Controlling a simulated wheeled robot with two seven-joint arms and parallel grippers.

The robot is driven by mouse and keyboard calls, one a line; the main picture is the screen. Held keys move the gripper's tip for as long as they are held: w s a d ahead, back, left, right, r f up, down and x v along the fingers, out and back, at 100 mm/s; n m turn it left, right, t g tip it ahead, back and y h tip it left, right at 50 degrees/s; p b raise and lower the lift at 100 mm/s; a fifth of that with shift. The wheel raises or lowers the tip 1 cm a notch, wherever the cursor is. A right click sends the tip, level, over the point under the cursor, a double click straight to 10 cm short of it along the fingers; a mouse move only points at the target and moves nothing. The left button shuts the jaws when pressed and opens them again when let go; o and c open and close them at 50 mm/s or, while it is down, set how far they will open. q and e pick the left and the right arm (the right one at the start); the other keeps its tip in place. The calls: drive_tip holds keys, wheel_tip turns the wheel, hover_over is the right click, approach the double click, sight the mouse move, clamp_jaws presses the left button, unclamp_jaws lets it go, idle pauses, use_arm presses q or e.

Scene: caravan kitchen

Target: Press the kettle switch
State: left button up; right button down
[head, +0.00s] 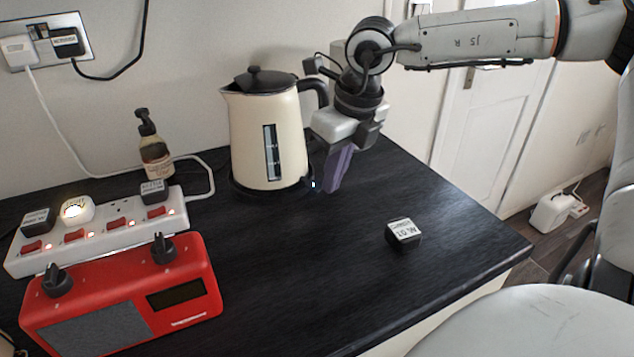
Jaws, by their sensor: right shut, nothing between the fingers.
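A cream kettle (258,140) with a black lid, black handle and a dark water window stands upright on its black base at the back of the dark counter. A small bluish-white light (313,185) shows low at the kettle's right side, by the base. The switch itself is too small to make out clearly. My right gripper (332,188) is shut and empty, its purple fingers pointing down just right of the kettle and close to the light. I cannot tell whether the fingertips touch anything. The gripper hides part of the kettle's handle. My left gripper is not in view.
A white power strip (115,222) with red switches and plugs lies at the left, behind a red radio (125,305). A soap bottle (154,148) stands left of the kettle. The counter's middle front is clear.

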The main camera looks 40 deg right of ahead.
idle(0.3)
drive_tip(key=v, duration=1)
drive_tip(key=shift+s+r, duration=0.1)
